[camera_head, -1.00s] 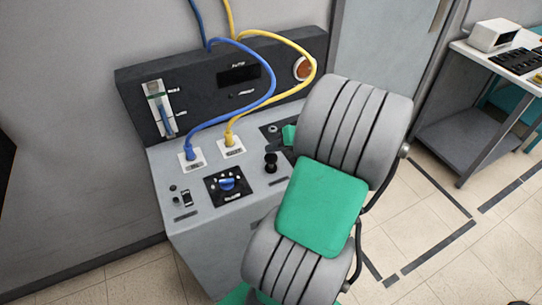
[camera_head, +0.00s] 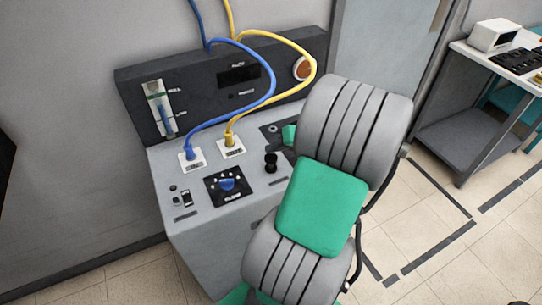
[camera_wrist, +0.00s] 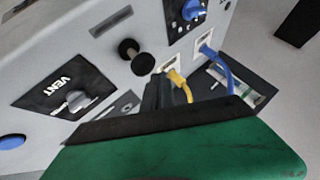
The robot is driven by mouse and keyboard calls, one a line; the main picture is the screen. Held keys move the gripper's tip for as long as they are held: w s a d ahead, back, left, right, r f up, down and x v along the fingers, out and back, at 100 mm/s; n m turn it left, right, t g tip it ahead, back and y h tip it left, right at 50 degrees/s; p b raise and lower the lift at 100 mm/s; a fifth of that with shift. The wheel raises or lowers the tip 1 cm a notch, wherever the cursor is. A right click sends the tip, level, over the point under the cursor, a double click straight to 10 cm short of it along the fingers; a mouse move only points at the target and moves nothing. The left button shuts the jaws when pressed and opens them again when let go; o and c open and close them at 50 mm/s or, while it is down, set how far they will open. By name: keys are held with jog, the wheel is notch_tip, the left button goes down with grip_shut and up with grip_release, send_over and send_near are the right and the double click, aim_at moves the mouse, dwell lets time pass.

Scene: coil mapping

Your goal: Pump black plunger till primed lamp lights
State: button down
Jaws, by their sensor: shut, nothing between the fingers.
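The black plunger (camera_head: 271,163) stands up from the right part of the grey console's sloped top. In the wrist view the plunger (camera_wrist: 130,50) shows its round black knob and shaft, just beyond and left of my fingers. My gripper (camera_wrist: 158,92) is shut and empty, apart from the plunger. A round orange lamp (camera_head: 302,68) is on the dark back panel. I cannot tell whether it is lit or is the primed lamp.
Blue (camera_head: 189,150) and yellow (camera_head: 230,139) plugs with looping cables stand behind the plunger. A blue dial (camera_head: 227,184) is left of it. The wrist view shows a VENT knob (camera_wrist: 77,100). A level gauge (camera_head: 160,108) is on the back panel.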

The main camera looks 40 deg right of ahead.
aim_at(273, 157)
jog(key=shift+f, duration=0.4)
jog(key=shift+f+b, duration=1.25)
jog(key=shift+f, duration=0.3)
dwell(1.3)
jog(key=shift+r+p, duration=1.65)
jog(key=shift+r, duration=0.35)
notch_tip(273, 157, up, 5)
jog(key=p, duration=0.4)
